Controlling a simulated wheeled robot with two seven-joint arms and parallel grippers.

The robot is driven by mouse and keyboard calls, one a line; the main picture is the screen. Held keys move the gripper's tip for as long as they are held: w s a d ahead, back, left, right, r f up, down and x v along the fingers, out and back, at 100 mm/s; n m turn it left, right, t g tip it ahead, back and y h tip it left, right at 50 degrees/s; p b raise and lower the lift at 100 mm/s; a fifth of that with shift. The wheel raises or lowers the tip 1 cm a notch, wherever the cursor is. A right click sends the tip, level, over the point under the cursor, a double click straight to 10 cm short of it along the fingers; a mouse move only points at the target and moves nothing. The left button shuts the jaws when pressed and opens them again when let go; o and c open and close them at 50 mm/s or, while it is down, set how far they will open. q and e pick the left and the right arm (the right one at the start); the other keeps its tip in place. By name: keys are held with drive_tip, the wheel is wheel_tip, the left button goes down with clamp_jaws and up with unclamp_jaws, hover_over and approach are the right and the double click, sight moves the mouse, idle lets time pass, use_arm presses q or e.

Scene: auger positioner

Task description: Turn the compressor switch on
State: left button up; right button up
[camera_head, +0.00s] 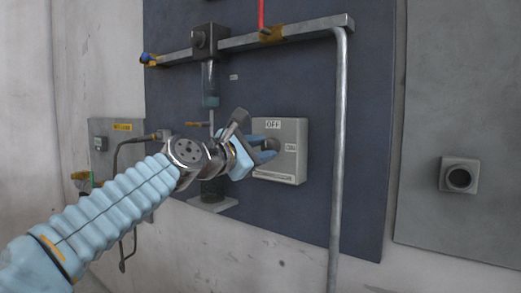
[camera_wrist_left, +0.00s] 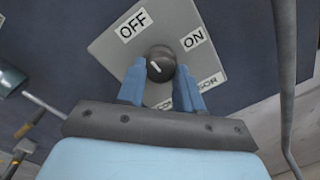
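The compressor switch is a grey box (camera_head: 292,160) on the dark blue panel, with an OFF label at the top and an ON label at the right. In the left wrist view its face (camera_wrist_left: 112,47) carries a round black knob (camera_wrist_left: 160,64). The white mark on the knob slants up-left, toward OFF. My left gripper (camera_head: 272,148) is at the box, in front of its left part, and hides the knob in the head view. In the left wrist view its two blue fingers (camera_wrist_left: 160,68) stand apart, one on each side of the knob; I cannot tell whether they press on it. My right gripper is not in view.
A vertical grey pipe (camera_head: 339,150) runs down just right of the switch box. A valve and glass column (camera_head: 210,82) stand behind my left wrist. A smaller grey box (camera_head: 101,137) is at the far left, and a grey socket (camera_head: 459,176) is on the right panel.

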use_arm(q)
drive_tip(key=shift+c, duration=1)
drive_tip(key=m+p, duration=0.1)
drive_tip(key=m, duration=0.3)
drive_tip(key=m+p, duration=0.1)
drive_tip(key=m, duration=0.3)
drive_tip(key=shift+m+y, duration=0.3)
drive_tip(key=m, duration=0.8)
drive_tip(key=shift+d+m+y, duration=0.1)
drive_tip(key=shift+m+y, duration=0.2)
